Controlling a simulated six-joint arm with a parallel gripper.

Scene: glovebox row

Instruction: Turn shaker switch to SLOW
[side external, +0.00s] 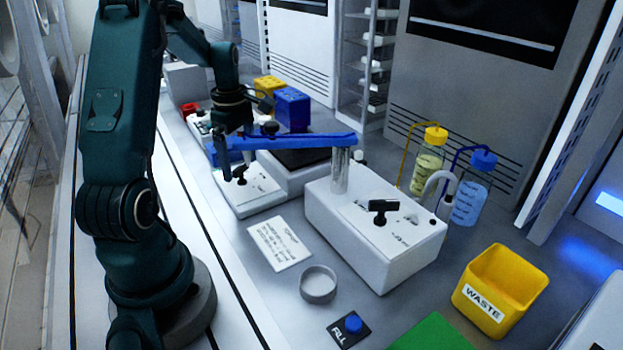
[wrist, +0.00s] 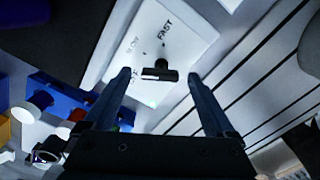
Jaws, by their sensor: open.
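The shaker switch is a black T-shaped knob (wrist: 160,73) on a white panel (wrist: 187,30). In the wrist view, FAST is printed at its upper right, SLOW to its left, and a partly covered OFF at its lower left. I cannot tell which label the knob points at. My gripper (wrist: 159,78) is open, with one finger on each side of the knob, apparently apart from it. In the side view, my gripper (side external: 235,160) hangs just above the switch panel (side external: 252,200), and the knob (side external: 240,176) shows below it.
A blue spout arm (side external: 300,142) reaches close to my gripper from a white box (side external: 375,240) with another black knob (side external: 380,210). Blue (side external: 292,108) and yellow (side external: 268,85) blocks stand behind. A label card (side external: 279,243) and round dish (side external: 318,284) lie in front.

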